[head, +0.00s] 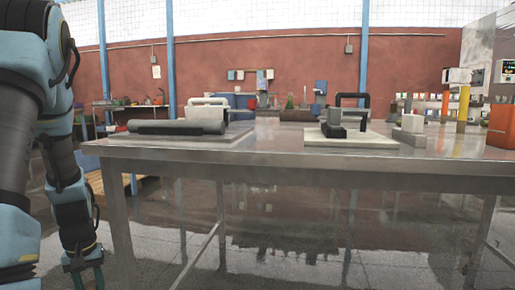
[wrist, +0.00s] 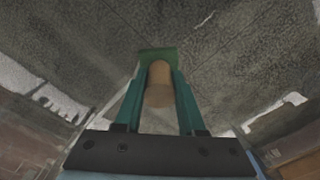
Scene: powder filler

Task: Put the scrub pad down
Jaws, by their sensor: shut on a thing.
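My gripper (wrist: 158,62) points down and shows in the wrist view with two teal fingers shut on a dark green piece at their tips, which I take to be the scrub pad (wrist: 158,54). A tan rounded shape (wrist: 159,82) shows between the fingers, just behind the green piece; I cannot tell whether it is part of the pad. In the head view my gripper (head: 86,279) hangs low at the bottom left, beside the left end of the steel table (head: 270,157) and below its top. Its fingertips are cut off there and the pad is not seen.
On the table, a board (head: 118,136) with a dark cylinder (head: 160,127) is at left, and a pale board (head: 375,140) with a black-handled block (head: 335,116) is in the middle. An orange container (head: 501,126) stands at right. Clear steel lies between the boards. Grey floor shows below the gripper.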

